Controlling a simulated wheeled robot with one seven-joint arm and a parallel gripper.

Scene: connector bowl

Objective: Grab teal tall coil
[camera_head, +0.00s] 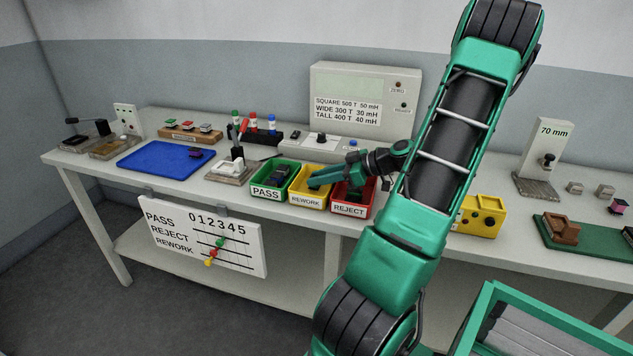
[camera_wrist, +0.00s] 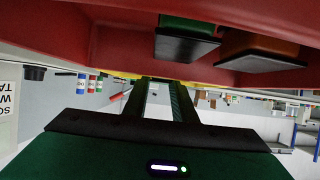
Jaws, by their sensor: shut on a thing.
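My gripper (camera_head: 314,184) reaches down from the right into the yellow REWORK bin (camera_head: 306,202). Its fingers (camera_wrist: 162,88) show in the middle of the wrist view, nearly parallel, with their tips at the yellow bin. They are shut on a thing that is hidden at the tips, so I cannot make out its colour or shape. No teal tall coil can be clearly told apart in either view. In the wrist view, a dark-based green part (camera_wrist: 188,27) and an orange-brown part (camera_wrist: 258,47) sit in the red bin (camera_wrist: 115,45), apart from my fingers.
The green PASS bin (camera_head: 268,193) with dark parts is left of the yellow bin, and the red REJECT bin (camera_head: 349,210) adjoins it on the right. A meter box (camera_head: 365,90) stands behind. A blue mat (camera_head: 150,158) lies to the left, mostly bare. A yellow box (camera_head: 484,214) stands right of my arm.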

